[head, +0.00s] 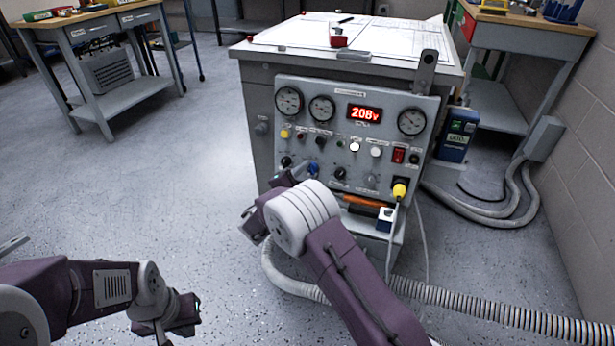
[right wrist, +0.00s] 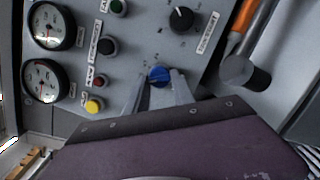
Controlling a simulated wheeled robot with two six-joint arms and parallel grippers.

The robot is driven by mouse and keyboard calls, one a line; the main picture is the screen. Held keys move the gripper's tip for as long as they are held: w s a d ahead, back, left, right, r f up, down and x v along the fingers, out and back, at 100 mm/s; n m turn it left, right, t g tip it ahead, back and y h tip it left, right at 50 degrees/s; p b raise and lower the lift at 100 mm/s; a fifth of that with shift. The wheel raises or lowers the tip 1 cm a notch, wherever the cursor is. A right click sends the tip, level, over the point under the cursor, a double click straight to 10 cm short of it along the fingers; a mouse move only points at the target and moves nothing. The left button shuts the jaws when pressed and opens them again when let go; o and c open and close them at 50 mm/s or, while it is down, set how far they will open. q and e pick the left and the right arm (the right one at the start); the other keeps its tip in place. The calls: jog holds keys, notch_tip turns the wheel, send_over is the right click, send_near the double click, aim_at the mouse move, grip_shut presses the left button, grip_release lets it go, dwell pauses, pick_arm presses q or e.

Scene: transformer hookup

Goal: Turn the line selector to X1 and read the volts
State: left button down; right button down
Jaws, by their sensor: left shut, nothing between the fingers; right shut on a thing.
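The grey test panel (head: 335,185) stands on the front of a cabinet, with a red display (head: 365,113) that reads 208V. A blue knob (head: 313,168) sits low on the panel's left part. My right gripper (head: 300,174) is shut on this knob, partly hidden by my arm in the head view. The right wrist view shows the blue knob (right wrist: 158,75) between the two fingertips (right wrist: 158,86). Its position marks and label are too small or covered to read. My left gripper (head: 188,312) is shut and empty above the floor at lower left, away from the panel.
Beside the blue knob is a black knob (head: 340,173). Corrugated hose (head: 480,310) lies on the floor.

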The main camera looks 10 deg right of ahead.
jog(key=shift+m+g+b, duration=0.4)
jog(key=shift+m+b, duration=0.2)
jog(key=shift+m, duration=0.6)
jog(key=c, duration=1.1)
grip_release()
jog(key=p+v, duration=0.4)
jog(key=v, duration=0.5)
jog(key=shift+a, duration=0.1)
